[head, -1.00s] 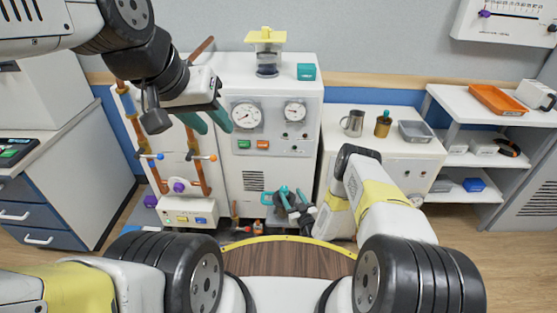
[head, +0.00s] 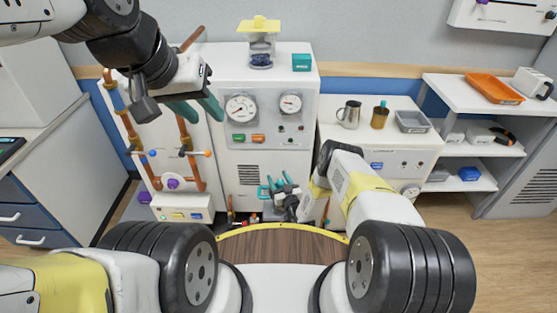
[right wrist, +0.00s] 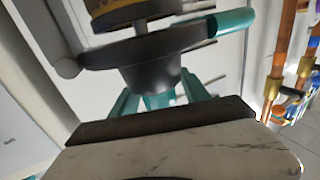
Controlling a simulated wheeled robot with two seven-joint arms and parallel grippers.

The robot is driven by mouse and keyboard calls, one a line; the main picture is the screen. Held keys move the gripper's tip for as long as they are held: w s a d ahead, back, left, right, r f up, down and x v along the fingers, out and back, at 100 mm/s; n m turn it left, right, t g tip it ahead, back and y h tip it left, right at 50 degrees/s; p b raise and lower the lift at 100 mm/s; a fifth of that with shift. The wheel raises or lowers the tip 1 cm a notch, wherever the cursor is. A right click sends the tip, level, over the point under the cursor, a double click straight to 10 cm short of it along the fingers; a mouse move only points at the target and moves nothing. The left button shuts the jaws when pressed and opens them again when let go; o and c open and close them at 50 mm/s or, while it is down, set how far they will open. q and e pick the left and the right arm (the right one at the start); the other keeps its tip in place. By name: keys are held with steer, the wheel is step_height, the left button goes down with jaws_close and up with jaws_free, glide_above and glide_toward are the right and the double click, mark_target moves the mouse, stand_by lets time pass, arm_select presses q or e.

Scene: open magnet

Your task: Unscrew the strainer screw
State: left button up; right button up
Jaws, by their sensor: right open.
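I cannot make out the strainer screw for certain. In the right wrist view a dark round tapered piece (right wrist: 150,62) with a flange, a teal bar (right wrist: 222,24) and a ribbed brass-coloured part (right wrist: 135,12) above it fills the top middle. My right gripper (head: 278,185) is low in front of the white cabinet (head: 268,160); its open teal fingers reach up near the tapered piece, and contact cannot be told. My left gripper (head: 209,121) is raised at the left, open and empty, with its teal fingers apart in front of the copper pipes.
Copper pipes (head: 190,147) with a purple knob (head: 173,183) stand left of the cabinet. A lower white cabinet (head: 385,145) carries a metal mug (head: 348,114) and a grey tray (head: 411,121). Shelves stand at the right. Open floor lies at the right front.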

jaws_close()
steer(key=shift+n+y, duration=0.3)
steer(key=shift+y, duration=0.1)
steer(key=shift+a+n+g+y, duration=0.2)
steer(key=shift+n+g+y, duration=0.65)
steer(key=shift+y, duration=0.35)
steer(key=n+g+y, duration=0.3)
steer(key=g+y, duration=0.1)
steer(key=shift+s+a+n, duration=0.35)
steer(key=shift+s, duration=0.05)
steer(key=shift+s+a+n+g+y, duration=0.1)
steer(key=shift+s+n+g+y, duration=0.1)
steer(key=shift+n+g+y, duration=0.55)
steer(key=shift+s+a+n+g+y, duration=0.15)
steer(key=shift+n+g+y, duration=0.25)
steer(key=shift+n+g, duration=0.55)
steer(key=shift+s+a+n+g+y, duration=0.15)
steer(key=shift+n+g+y, duration=0.4)
steer(key=shift+g, duration=0.7)
steer(key=shift+s+n+g, duration=0.2)
steer(key=shift+n+g, duration=0.25)
steer(key=shift+g, duration=0.35)
